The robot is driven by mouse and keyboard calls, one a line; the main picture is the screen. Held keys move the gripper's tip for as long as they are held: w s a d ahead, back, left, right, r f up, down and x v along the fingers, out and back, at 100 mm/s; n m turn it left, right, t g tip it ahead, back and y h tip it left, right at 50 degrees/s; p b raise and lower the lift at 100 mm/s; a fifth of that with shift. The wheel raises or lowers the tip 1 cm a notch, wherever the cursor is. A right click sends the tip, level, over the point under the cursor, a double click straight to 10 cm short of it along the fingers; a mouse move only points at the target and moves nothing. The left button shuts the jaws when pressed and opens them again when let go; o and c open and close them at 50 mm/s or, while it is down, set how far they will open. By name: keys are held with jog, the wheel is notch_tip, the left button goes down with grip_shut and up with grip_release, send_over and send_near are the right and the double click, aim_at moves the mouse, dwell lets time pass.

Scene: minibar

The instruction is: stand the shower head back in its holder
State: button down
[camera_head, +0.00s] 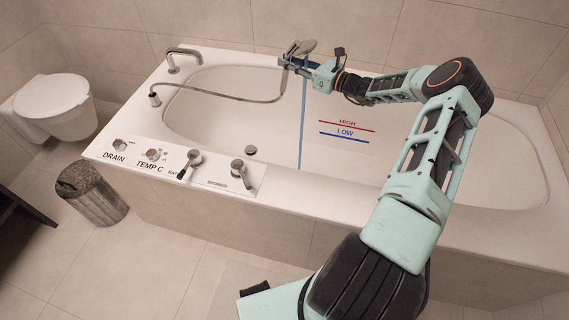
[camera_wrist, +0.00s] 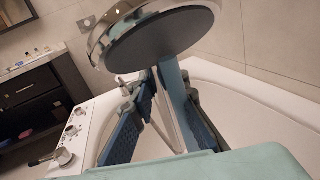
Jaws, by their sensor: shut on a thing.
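The shower head (camera_head: 304,47) is silver and is held up over the far rim of the bathtub. In the wrist view its round grey face (camera_wrist: 160,38) fills the top of the picture. My gripper (camera_head: 298,64) is shut on the shower head; its blue-padded fingers (camera_wrist: 160,110) show below the face. The handle between the fingers is mostly hidden.
A curved spout (camera_head: 185,53) stands on the rim behind the fitting. Knobs and levers (camera_head: 192,158) sit on the front-left control panel. A pale blue vertical strip (camera_head: 303,120), perhaps water, runs below the shower head. The bathtub (camera_head: 450,195) looks empty. A toilet (camera_head: 52,97) and bin (camera_head: 92,190) stand left.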

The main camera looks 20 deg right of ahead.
jog(key=shift+w+a, duration=0.2)
jog(key=shift+a, duration=0.25)
jog(key=w+a, duration=0.2)
jog(key=a, duration=0.4)
jog(key=shift+w+a, duration=0.2)
jog(key=shift+a, duration=0.2)
jog(key=w+a, duration=0.2)
jog(key=a, duration=0.4)
jog(key=shift+w, duration=0.3)
jog(key=shift+a, duration=0.1)
jog(key=w+a+b, duration=0.1)
jog(key=w+a, duration=0.1)
jog(key=a, duration=0.4)
jog(key=shift+w+a, duration=0.25)
dwell(0.4)
jog(key=shift+a, duration=0.1)
